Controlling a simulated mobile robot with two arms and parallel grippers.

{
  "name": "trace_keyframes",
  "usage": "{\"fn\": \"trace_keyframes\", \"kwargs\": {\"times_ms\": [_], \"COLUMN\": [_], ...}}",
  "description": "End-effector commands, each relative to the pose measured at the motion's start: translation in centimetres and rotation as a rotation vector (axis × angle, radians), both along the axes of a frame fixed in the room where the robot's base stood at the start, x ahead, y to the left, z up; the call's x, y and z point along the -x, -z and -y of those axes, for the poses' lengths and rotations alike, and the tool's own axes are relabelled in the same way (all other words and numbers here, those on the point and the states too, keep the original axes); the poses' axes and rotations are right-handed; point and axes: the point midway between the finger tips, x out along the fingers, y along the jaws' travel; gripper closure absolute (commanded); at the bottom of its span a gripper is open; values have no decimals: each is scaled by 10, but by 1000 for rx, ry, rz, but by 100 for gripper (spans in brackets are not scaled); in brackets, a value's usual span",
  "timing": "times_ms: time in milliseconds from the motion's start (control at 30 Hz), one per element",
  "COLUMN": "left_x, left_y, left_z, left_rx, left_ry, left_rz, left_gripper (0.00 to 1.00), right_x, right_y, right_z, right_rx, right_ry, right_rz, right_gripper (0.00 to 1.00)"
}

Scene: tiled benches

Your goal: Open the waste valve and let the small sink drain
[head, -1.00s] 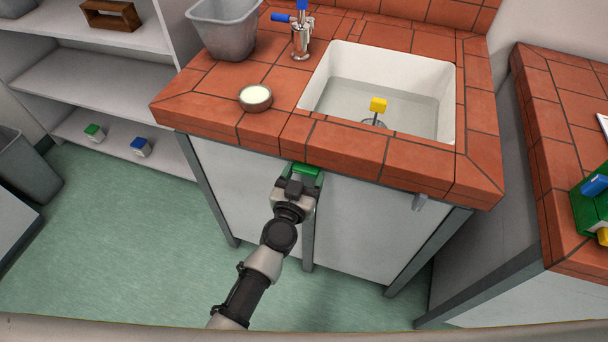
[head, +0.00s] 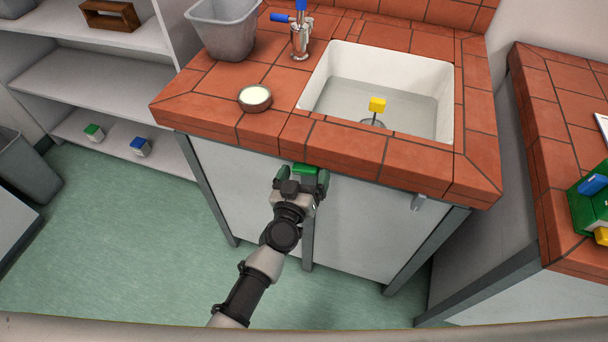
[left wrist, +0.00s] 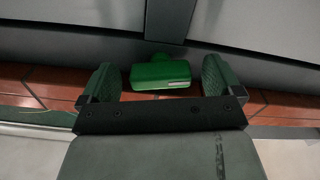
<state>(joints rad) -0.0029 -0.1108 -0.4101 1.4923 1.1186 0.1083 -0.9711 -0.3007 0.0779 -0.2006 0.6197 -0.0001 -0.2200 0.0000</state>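The small white sink (head: 330,87) is set in the tiled bench and holds shallow clear water (head: 400,108). A yellow-topped piece (head: 377,105) stands on a thin stem in it. A green handle (head: 305,169), which I take as the waste valve's, sits under the front edge of the bench. My left gripper (head: 304,174) is at this handle. In the left wrist view the green handle (left wrist: 160,76) lies between the two spread fingers, with a gap on each side. The drain itself is hidden. My right gripper is out of view.
A tap (head: 300,38) with blue handles, a grey bin (head: 224,30) and a small round dish (head: 255,98) stand on the bench left of the sink. Shelves (head: 75,85) are at left. Another tiled bench (head: 550,130) stands at right. The green floor (head: 120,250) is clear.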

Motion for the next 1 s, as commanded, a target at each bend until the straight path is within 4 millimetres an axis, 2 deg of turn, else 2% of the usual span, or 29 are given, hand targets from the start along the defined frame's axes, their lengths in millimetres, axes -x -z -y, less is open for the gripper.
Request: {"fn": "trace_keyframes", "kwargs": {"times_ms": [233, 333, 733, 900, 1000], "left_x": [1, 8, 80, 98, 102], "left_y": [0, 0, 1, 1, 0], "left_z": [0, -3, -26, -32, -33], "left_rx": [0, -1, -2, -1, 0], "left_ry": [0, 0, 2, 0, 0], "left_rz": [0, -1, -2, -1, 0], "left_gripper": [6, 6, 6, 6, 6], "right_x": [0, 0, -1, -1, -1], "right_y": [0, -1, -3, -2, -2], "right_z": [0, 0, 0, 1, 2], "right_rx": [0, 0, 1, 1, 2], "right_ry": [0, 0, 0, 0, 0], "right_rz": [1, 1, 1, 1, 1], "right_gripper": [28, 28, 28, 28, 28]}}
